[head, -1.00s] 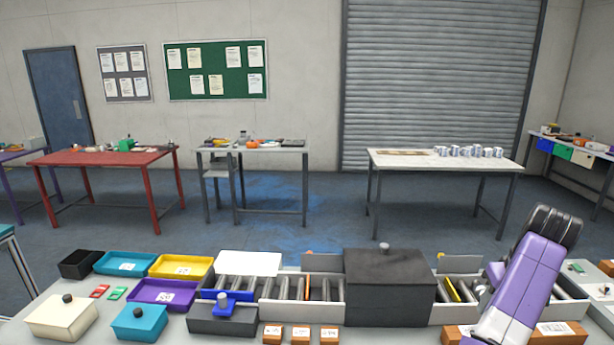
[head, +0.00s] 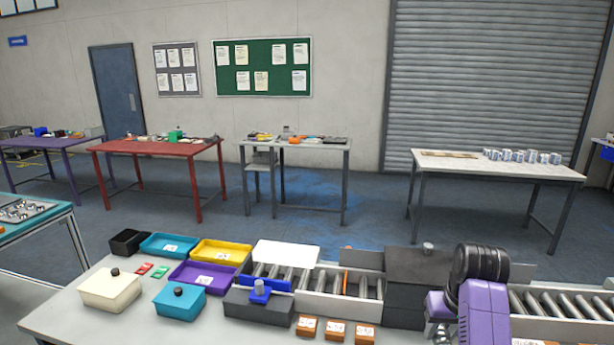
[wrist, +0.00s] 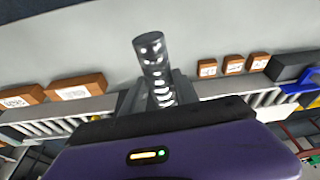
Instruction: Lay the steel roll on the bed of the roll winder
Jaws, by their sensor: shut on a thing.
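In the wrist view, the steel roll (wrist: 151,62) is a shiny grey cylinder with light patches along its side. My gripper (wrist: 150,92) is shut on it, and the roll sticks out beyond the jaws.
The near bench holds a roller conveyor (head: 335,285) with a dark box (head: 405,275) over it. Orange-brown blocks (head: 336,329), a teal lidded box (head: 180,301) and coloured trays (head: 220,253) stand around it. A teal table (head: 35,232) with metal parts is at the left.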

